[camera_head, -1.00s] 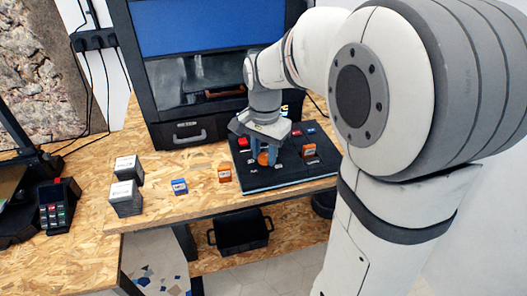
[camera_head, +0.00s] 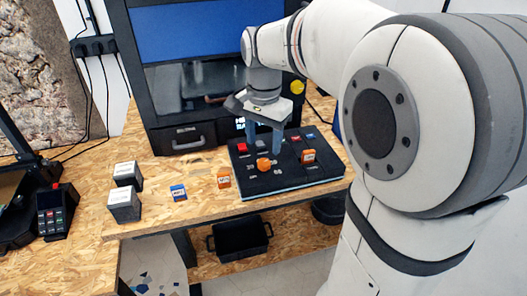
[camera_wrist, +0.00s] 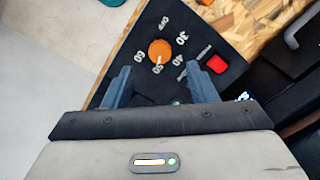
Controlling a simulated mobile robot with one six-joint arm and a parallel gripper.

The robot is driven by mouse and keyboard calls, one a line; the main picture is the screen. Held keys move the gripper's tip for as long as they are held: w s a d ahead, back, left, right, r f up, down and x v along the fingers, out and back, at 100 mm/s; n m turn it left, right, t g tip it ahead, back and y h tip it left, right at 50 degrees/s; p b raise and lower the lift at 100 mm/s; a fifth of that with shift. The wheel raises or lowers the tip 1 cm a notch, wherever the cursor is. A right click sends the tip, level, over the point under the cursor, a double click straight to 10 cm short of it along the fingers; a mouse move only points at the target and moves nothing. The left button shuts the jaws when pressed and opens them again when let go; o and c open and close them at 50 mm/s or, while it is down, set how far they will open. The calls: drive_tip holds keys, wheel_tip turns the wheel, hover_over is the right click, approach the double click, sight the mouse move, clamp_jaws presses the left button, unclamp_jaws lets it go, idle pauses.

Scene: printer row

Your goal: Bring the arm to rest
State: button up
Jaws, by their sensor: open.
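My gripper (camera_head: 264,142) is open and empty above the black control panel (camera_head: 290,182) on the wooden table. Its two blue-grey fingers point down at the panel, and they also show in the wrist view (camera_wrist: 160,88). An orange dial (camera_head: 264,164) sits on the panel just in front of the fingers. In the wrist view the dial (camera_wrist: 160,51) lies beyond the fingertips, apart from them, with printed numbers and OFF around it. A red button (camera_wrist: 217,64) is beside it. My arm reaches in from the right.
A large dark printer (camera_head: 190,90) stands behind the panel. Orange (camera_head: 224,177) and blue (camera_head: 178,192) blocks and two white-topped boxes (camera_head: 125,205) stand left of the panel. A keypad device (camera_head: 54,212) is farther left. A black bin (camera_head: 240,239) sits on the lower shelf.

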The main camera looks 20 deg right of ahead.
drive_tip(key=shift+r, duration=0.9)
drive_tip(key=s+f+n+t, duration=0.1)
drive_tip(key=s+f+n, duration=0.2)
drive_tip(key=s+n, duration=0.2)
drive_tip(key=s+f+n+t, duration=0.2)
drive_tip(key=s+f+n, duration=0.2)
drive_tip(key=s, duration=0.6)
drive_tip(key=shift+f+n, duration=0.2)
drive_tip(key=shift+n, duration=0.2)
drive_tip(key=shift+o, duration=0.2)
